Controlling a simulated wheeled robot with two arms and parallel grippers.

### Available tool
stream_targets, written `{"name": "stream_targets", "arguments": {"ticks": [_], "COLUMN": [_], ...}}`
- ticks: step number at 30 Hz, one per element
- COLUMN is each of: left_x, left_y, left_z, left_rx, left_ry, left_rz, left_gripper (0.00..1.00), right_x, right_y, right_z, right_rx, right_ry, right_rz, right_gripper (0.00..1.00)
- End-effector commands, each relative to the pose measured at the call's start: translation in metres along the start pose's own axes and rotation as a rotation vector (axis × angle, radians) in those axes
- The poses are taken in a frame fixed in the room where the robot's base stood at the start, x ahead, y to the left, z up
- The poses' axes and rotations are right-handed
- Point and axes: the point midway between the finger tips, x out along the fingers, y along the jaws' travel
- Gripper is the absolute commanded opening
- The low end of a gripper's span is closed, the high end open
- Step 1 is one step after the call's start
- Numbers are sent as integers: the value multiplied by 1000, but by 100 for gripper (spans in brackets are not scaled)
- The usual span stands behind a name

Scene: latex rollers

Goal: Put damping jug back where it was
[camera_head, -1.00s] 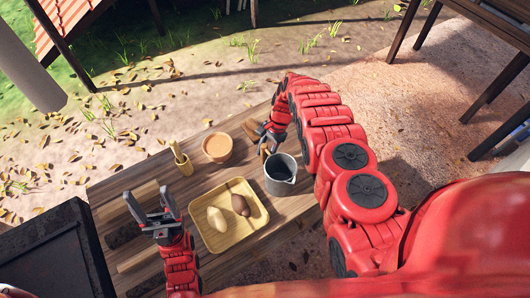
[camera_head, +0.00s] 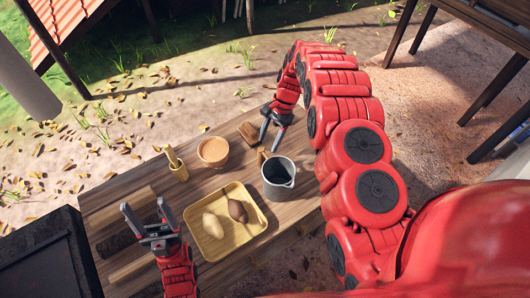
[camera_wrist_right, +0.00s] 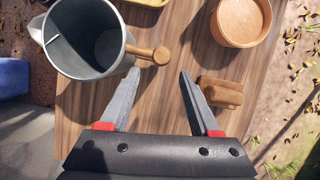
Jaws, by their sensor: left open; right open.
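The damping jug is a grey metal jug (camera_head: 279,180) with a wooden handle, upright at the right side of the table, beside the tray. It also shows at the upper left of the right wrist view (camera_wrist_right: 62,62), its handle (camera_wrist_right: 152,53) pointing right. My right gripper (camera_head: 273,147) is open and empty just beyond the jug. In the right wrist view its fingertips (camera_wrist_right: 159,74) lie near the handle's end, with a gap between the jaws. My left gripper (camera_head: 144,207) is open and empty at the table's left, left of the tray.
A yellow tray (camera_head: 222,237) holds a pale and a brown lump. A terracotta pot (camera_head: 214,152) and a wooden holder with a tool (camera_head: 178,168) stand behind it. A brown wooden block (camera_head: 248,133) lies beside my right gripper. Dark slats lie at the table's left.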

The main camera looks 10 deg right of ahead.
Motion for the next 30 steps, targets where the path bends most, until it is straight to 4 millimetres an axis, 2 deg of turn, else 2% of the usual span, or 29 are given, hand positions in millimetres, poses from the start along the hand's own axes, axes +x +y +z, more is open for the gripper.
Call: {"name": "stream_targets", "arguments": {"ticks": [1,6,9,30], "left_x": [-9,-18,-20,-20], "left_y": [0,1,1,1], "left_z": [2,3,3,3], "left_rx": [0,0,0,0], "left_ry": [0,0,0,0], "left_rz": [0,0,0,0], "left_gripper": [69,69,69,69], "right_x": [-7,-32,-39,-43], "right_y": [-2,-2,-1,0], "right_z": [-2,-2,-1,0], "right_rx": [-1,-3,-1,0], "right_ry": [1,4,2,1], "right_rz": [-5,-6,-3,-1], "right_gripper": [63,63,63,63]}}
